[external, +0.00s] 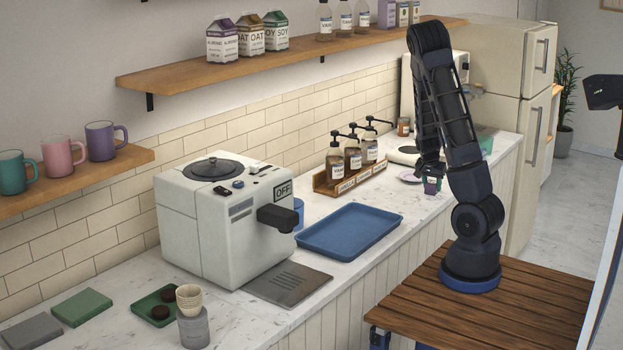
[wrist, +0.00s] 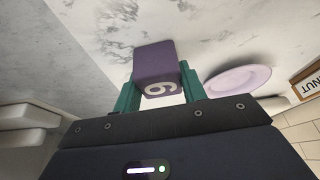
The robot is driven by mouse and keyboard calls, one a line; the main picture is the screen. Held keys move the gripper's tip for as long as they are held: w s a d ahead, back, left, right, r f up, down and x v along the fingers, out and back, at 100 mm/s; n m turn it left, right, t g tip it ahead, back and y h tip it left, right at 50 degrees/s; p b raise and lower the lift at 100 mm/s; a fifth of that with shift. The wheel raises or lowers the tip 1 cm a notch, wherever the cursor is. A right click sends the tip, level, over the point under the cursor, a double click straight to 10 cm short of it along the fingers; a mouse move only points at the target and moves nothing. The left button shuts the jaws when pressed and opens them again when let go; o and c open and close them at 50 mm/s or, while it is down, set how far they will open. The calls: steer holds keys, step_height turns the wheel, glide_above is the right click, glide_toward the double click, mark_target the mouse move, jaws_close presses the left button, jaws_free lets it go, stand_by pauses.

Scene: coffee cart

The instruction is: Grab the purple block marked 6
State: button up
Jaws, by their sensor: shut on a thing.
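The purple block marked 6 (wrist: 155,62) is between the two green fingers of my gripper (wrist: 160,92) in the wrist view, with a white 6 on the face toward the camera. My gripper is shut on it. In the external view, my gripper (external: 431,178) is over the far part of the white counter, and the purple block (external: 430,187) shows small at its fingertips. I cannot tell whether the block touches the counter.
A pale purple plate (wrist: 238,80) lies close beside the block. A blue tray (external: 350,231) and a wooden rack of pump bottles (external: 350,178) stand nearer along the counter. A white coffee machine (external: 225,220) is farther left. The fridge (external: 500,110) stands behind.

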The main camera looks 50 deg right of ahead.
mark_target(432, 182)
steer(key=shift+r, duration=0.15)
step_height(432, 182, up, 20)
stand_by(0.9)
